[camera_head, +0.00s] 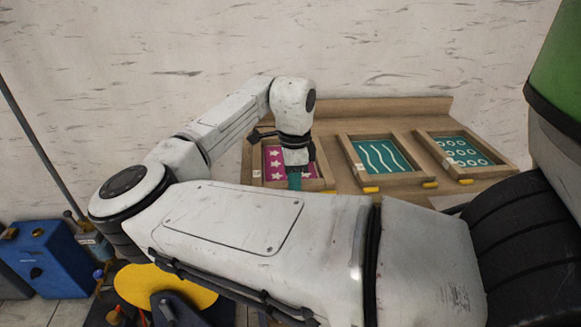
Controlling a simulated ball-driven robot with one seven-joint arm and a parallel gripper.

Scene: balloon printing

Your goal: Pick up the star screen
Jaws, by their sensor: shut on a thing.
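The star screen (276,163) is a wooden frame with a magenta panel and white stars, at the left of the wooden rack. It lies in the rack as far as I can tell. My gripper (295,181) is over its front right part, with a teal part showing at its lower end. My arm hides the star screen's front edge and my fingertips. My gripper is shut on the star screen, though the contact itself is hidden.
The wooden rack (390,108) stands against the pale wall. A wavy-line screen (377,156) and a ring screen (464,151) lie to the right. A blue box (50,262) and a yellow disc (165,287) are at the lower left.

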